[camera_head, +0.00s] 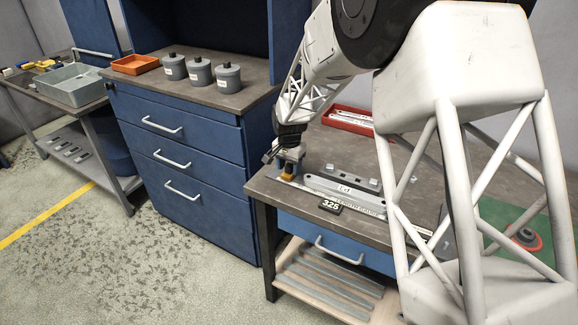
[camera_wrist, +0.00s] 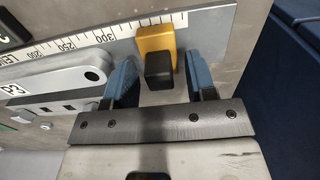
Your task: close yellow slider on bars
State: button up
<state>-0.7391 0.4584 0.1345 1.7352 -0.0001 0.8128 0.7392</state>
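The yellow slider (camera_wrist: 153,38) sits on a white scale strip near the 300 mark, with a black block (camera_wrist: 159,69) on its near side. In the head view the slider (camera_head: 287,173) is small, at the table's left end. My gripper (camera_wrist: 160,62) is open, with one blue finger on each side of the black block and visible gaps to it. In the head view my gripper (camera_head: 290,158) is directly over the slider. A grey bar (camera_wrist: 62,84) with a label and round end lies left of the slider; it also shows in the head view (camera_head: 342,188).
A second grey bar (camera_head: 352,177) lies behind the first. A black "325" sign (camera_head: 330,206) stands at the table's front edge. A red tray (camera_head: 350,120) lies farther back. A blue cabinet (camera_head: 190,135) with several drawers stands to the left.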

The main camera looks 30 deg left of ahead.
aim_at(287, 164)
jog(key=shift+r, duration=3.9)
jog(key=c, duration=0.5)
jog(key=shift+a+n, duration=0.35)
jog(key=shift+n, duration=0.25)
jog(key=c, duration=0.4)
jog(key=shift+a+r+n+h, duration=0.2)
jog(key=shift+a+n+h, duration=0.2)
jog(key=shift+a+n, duration=0.55)
grip_shut()
jog(key=s+a+r+n+h, duration=0.1)
jog(key=a+r+n+h, duration=0.2)
jog(key=a+n, duration=0.5)
jog(key=shift+a+n+h, duration=0.2)
jog(key=shift+n+h, duration=0.1)
jog(key=shift+n, duration=3.15)
jog(key=shift+r, duration=0.1)
